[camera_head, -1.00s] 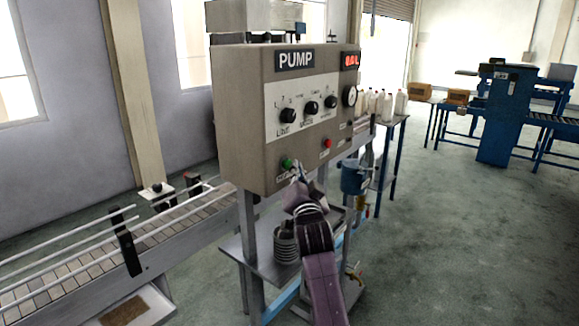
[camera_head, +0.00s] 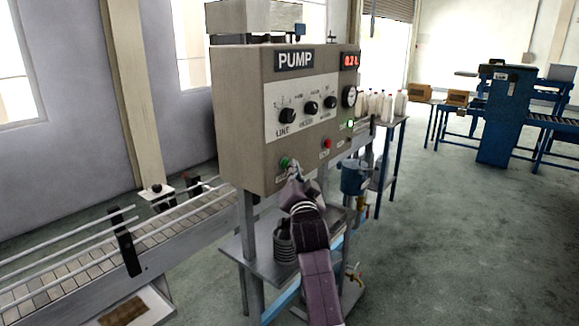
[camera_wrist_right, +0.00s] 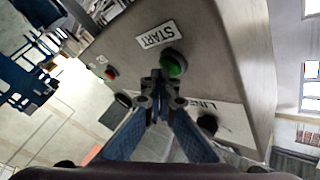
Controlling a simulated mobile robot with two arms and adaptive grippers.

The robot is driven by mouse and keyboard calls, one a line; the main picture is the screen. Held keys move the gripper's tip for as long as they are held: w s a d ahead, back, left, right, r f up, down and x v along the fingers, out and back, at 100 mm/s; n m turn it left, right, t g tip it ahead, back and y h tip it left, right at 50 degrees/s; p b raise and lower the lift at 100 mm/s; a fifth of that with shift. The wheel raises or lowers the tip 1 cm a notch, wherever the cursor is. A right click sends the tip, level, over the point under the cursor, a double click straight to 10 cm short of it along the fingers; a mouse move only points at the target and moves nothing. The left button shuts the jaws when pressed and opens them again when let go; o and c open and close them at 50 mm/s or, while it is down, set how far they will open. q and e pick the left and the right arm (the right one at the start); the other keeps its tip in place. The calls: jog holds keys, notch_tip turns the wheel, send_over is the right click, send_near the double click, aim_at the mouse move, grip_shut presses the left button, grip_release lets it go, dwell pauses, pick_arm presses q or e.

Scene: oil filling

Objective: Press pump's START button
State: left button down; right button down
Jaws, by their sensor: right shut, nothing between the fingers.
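A green light (camera_head: 350,124) glows on the box's right side. My left gripper is not in view.
A red button (camera_head: 326,143) is on the box to the right of the START button. A conveyor with rails (camera_head: 80,265) runs at the left. A blue bucket (camera_head: 354,178) and white bottles (camera_head: 385,104) are behind. Open floor lies to the right.

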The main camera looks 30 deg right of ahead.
jog(key=shift+s, duration=0.1)
jog(key=shift+s+d+p, duration=0.35)
jog(key=shift+s+p, duration=0.2)
jog(key=shift+s, duration=0.25)
jog(key=s, duration=0.1)
jog(key=s+d+p, duration=0.1)
jog(key=s, duration=0.1)
jog(key=s+d+p, duration=0.1)
jog(key=shift+s, duration=0.3)
jog(key=shift+f, duration=0.1)
dwell(0.6)
